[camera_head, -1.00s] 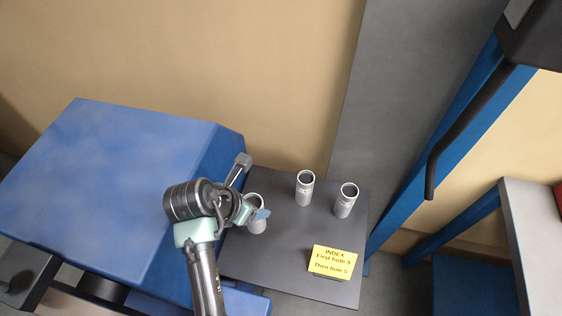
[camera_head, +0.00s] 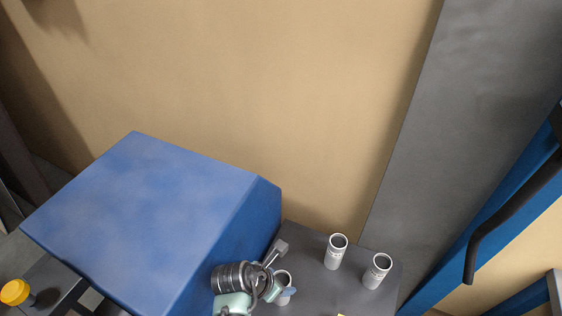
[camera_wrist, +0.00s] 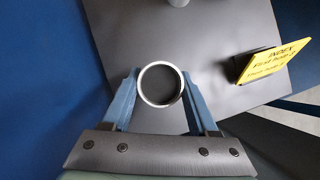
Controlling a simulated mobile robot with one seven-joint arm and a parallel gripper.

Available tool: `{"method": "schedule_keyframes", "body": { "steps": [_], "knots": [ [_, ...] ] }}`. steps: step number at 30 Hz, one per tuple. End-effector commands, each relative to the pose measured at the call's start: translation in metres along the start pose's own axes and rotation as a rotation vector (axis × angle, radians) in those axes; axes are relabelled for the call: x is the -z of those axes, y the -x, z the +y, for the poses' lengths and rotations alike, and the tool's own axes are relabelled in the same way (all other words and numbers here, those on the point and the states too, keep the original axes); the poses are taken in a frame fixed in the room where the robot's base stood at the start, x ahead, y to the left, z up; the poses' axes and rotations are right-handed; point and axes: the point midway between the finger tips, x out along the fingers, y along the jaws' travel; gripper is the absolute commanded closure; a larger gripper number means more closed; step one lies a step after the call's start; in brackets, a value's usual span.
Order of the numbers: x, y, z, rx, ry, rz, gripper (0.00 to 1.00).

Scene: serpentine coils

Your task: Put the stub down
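Three grey open-topped tubes, the stubs, are in the head view. One stub (camera_head: 283,299) is at my gripper (camera_head: 276,283); the other two, a middle stub (camera_head: 335,253) and a right stub (camera_head: 376,272), stand upright on a dark shelf (camera_head: 312,270). In the wrist view the stub (camera_wrist: 160,102) is upright between the two blue fingers of my gripper (camera_wrist: 160,80), which appear closed against its sides. I look down into its round mouth. Whether its base touches the shelf is hidden.
A big blue box-shaped housing (camera_head: 150,215) stands left of the shelf. A yellow card (camera_wrist: 272,62) reading "INDEX First hole 3 Then hole 5" stands on the shelf. A grey column (camera_head: 440,130) and blue frame (camera_head: 490,240) are on the right. Bare shelf lies around the stub.

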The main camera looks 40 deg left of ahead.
Motion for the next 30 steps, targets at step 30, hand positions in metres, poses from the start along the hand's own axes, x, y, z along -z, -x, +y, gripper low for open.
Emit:
{"method": "schedule_keyframes", "body": {
  "steps": [30],
  "knots": [
    [0.000,0.083,0.001,-0.002,0.001,-0.001,0.10]
  ]
}}
